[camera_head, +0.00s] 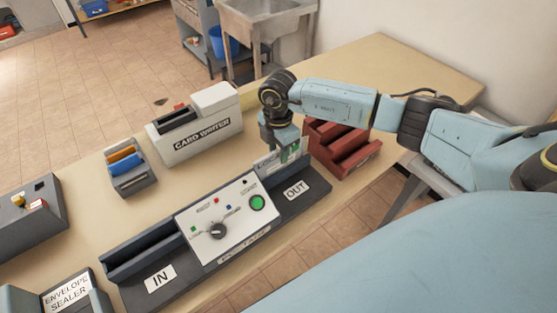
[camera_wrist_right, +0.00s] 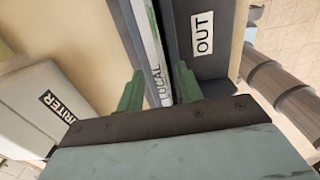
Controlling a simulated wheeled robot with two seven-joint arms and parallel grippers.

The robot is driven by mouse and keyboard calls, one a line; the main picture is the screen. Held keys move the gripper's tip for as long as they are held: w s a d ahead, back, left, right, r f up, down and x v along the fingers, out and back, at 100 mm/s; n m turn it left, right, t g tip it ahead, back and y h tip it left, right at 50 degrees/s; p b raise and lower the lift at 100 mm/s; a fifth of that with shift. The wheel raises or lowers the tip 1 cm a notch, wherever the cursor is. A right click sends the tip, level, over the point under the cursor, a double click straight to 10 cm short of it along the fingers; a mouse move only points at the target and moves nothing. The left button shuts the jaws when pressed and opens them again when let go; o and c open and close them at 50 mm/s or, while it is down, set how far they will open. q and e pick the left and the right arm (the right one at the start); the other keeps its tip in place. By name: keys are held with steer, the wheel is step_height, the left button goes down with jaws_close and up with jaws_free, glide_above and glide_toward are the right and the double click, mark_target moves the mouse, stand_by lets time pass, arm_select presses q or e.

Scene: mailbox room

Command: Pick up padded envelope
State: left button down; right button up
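The padded envelope (camera_head: 270,163) appears as a thin pale piece marked LOCAL, standing on edge at the OUT end of the postage machine (camera_head: 212,229). In the right wrist view the envelope (camera_wrist_right: 155,60) is a narrow pale strip. My right gripper (camera_head: 284,150) points down over it. In the right wrist view my right gripper (camera_wrist_right: 160,88) has its green fingers apart, one on each side of the strip, with small gaps visible. The envelope's lower part is hidden. My left gripper is in neither view.
A red sorting rack (camera_head: 345,150) stands just right of the gripper. A card writer (camera_head: 200,130) and a small grey holder with cards (camera_head: 128,172) stand behind the machine. An envelope sealer (camera_head: 72,296) is at the lower left. The table's far right is clear.

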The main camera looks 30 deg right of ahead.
steer(key=shift+f, duration=0.7)
jaws_close()
steer(key=shift+r, duration=0.1)
